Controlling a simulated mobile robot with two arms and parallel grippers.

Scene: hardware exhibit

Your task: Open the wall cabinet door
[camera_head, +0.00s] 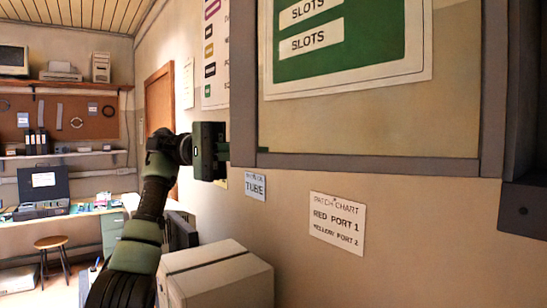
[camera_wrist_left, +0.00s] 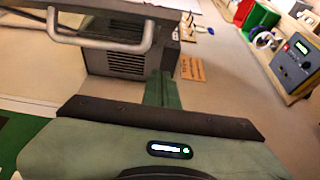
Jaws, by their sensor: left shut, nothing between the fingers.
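The wall cabinet door (camera_head: 495,90) is a grey frame around what looks like a clear pane, with a green SLOTS poster showing through it. It stands out from a dark cabinet part at the right edge and looks swung open. My left gripper (camera_head: 245,151) is at the door's lower left corner; its fingers seem to pass behind the frame, and a green tip shows through the pane. In the left wrist view the shut, empty fingers (camera_wrist_left: 160,88) point away, with a pale bar handle (camera_wrist_left: 105,42) to their upper left. Contact with the door cannot be told. My right gripper is out of view.
A dark cabinet part (camera_head: 525,205) juts out at right. A vented grey box (camera_wrist_left: 130,63) and a blue meter (camera_wrist_left: 297,65) show in the wrist view. A desk and stool (camera_head: 50,243) are far left.

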